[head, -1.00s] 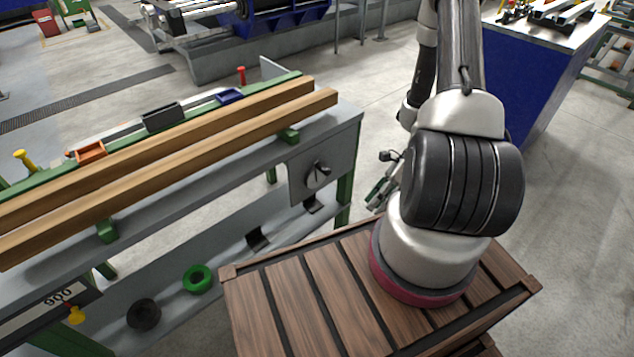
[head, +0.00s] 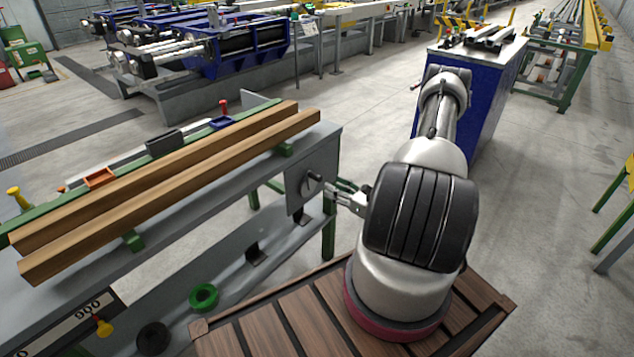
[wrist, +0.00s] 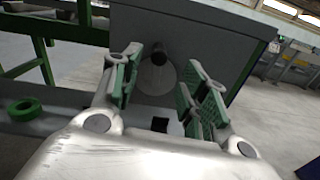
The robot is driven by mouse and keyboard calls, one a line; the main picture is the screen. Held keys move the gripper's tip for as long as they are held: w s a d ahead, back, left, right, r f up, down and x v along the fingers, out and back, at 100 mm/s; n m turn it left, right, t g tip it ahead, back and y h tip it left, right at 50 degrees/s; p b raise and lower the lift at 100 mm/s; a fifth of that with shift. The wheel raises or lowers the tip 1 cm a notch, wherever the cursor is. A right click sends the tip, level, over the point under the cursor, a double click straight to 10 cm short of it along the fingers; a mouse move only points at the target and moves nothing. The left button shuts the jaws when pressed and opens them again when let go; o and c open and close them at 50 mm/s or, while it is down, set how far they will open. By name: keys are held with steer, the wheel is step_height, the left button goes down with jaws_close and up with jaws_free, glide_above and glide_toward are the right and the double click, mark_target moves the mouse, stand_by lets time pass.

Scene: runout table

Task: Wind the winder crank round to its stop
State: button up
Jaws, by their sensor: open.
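The winder crank (head: 313,184) is a small dark handle on a round light disc, set in the grey end plate (head: 301,197) of the runout table. In the wrist view its dark knob (wrist: 158,55) points toward the camera, with the pale disc (wrist: 154,77) behind it. My gripper (head: 335,188) is just right of the crank in the head view. In the wrist view my gripper (wrist: 160,84) is open, with green-padded fingers on either side of the knob. I see gaps between the knob and both pads. Contact with the crank does not show.
Two long wooden beams (head: 170,190) lie on the runout table. Green (head: 203,296) and black (head: 153,338) rings are on its lower side. A blue cabinet (head: 487,95) stands behind my arm. Open concrete floor lies to the right.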

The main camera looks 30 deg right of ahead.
mark_target(321, 180)
steer(key=shift+x, duration=3.9)
jaws_close()
